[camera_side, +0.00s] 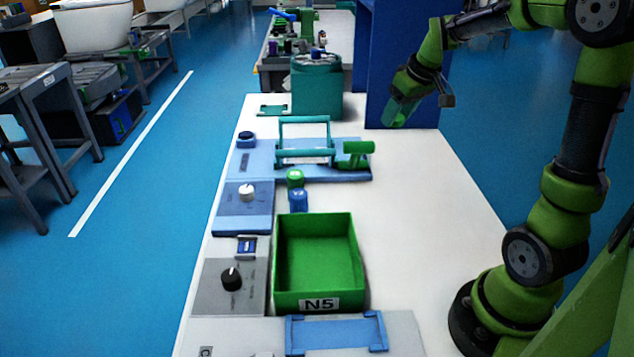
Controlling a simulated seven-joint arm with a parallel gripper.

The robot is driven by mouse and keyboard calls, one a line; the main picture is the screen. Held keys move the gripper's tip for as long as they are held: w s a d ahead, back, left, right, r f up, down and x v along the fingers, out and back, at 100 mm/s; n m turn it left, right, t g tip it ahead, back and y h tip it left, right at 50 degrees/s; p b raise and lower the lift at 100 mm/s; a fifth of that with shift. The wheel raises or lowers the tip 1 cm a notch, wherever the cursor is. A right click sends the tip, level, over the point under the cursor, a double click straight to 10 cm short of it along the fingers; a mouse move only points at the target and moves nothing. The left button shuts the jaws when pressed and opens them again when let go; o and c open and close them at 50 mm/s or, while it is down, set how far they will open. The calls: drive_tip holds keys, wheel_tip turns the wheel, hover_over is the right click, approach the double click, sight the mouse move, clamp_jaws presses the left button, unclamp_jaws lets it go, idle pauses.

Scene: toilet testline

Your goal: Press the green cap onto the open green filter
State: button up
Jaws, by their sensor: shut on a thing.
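My gripper (405,105) is in the upper right, in front of the blue panel and above the back right of the white table. It points down and to the left. It is shut on a green piece (397,114); the fingers and this piece blend together, so I cannot tell whether it is the cap or the filter. A small green block-like part (295,179) stands near the table's middle, just behind a small blue one (298,200). Whether the green part is the open filter is too small to tell. My gripper is well apart from both.
A blue fixture with a teal frame (303,120) and green handle (355,150) lies behind the small parts. A green bin (318,301) marked N5 stands in front. The table's right side (430,190) is clear.

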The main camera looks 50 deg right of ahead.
drive_tip(key=w+a, duration=0.2)
drive_tip(key=w+a+n, duration=0.1)
drive_tip(key=w+a, duration=0.1)
drive_tip(key=w, duration=0.1)
drive_tip(key=w+a+n, duration=0.1)
drive_tip(key=w+a, duration=0.2)
drive_tip(key=shift+w+y, duration=0.25)
drive_tip(key=shift+y, duration=0.15)
drive_tip(key=n, duration=0.2)
hover_over(295, 173)
drive_tip(key=s, duration=0.1)
drive_tip(key=shift+y, duration=0.4)
drive_tip(key=shift+s+d+f, duration=0.1)
drive_tip(key=shift+f, duration=2.9)
drive_tip(key=shift+s+f, duration=0.1)
drive_tip(key=shift+f, duration=2.85)
drive_tip(key=shift+f, duration=0.15)
drive_tip(key=o, duration=1.4)
